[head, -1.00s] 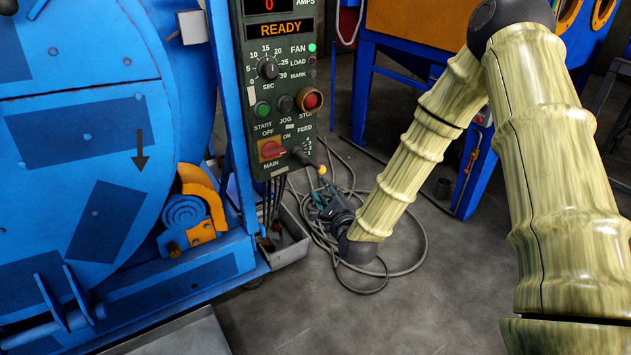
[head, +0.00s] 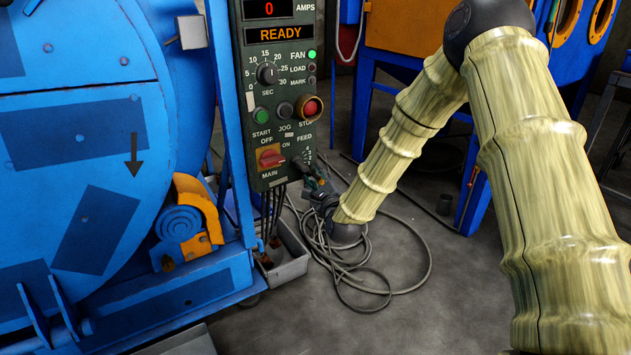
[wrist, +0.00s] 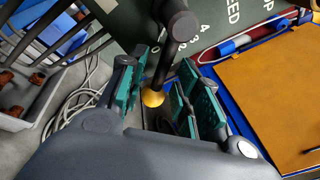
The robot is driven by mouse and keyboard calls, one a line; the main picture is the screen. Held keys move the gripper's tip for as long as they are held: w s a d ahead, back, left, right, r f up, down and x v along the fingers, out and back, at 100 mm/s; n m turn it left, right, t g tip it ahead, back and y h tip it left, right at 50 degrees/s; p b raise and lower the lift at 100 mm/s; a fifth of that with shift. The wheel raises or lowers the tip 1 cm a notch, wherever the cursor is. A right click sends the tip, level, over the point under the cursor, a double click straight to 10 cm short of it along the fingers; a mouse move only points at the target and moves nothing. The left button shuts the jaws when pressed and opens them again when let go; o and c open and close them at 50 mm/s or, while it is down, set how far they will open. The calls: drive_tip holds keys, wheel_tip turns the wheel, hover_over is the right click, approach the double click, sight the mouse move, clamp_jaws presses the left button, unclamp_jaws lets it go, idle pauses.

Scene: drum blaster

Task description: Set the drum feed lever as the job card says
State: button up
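The feed lever (head: 298,161) sits at the lower right of the green control panel, beside the FEED scale. In the wrist view its dark stem (wrist: 167,65) hangs down from a thick dark end and finishes in a yellow knob (wrist: 152,98). My gripper (head: 314,182) is at the lever's end in the head view and hides the knob there. In the wrist view my gripper (wrist: 156,95) is open, with teal-padded fingers on either side of the knob and gaps showing. The scale digits (wrist: 200,37) are partly hidden by the lever. I see no readable job card.
The control panel (head: 277,130) shows READY and 0 amps, with a red main switch (head: 270,158) left of the lever. The blue drum machine (head: 70,200) stands left. A grey tray (head: 290,262) and coiled cable (head: 345,275) lie below.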

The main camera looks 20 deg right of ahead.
drive_tip(key=shift+w, duration=0.8)
clamp_jaws()
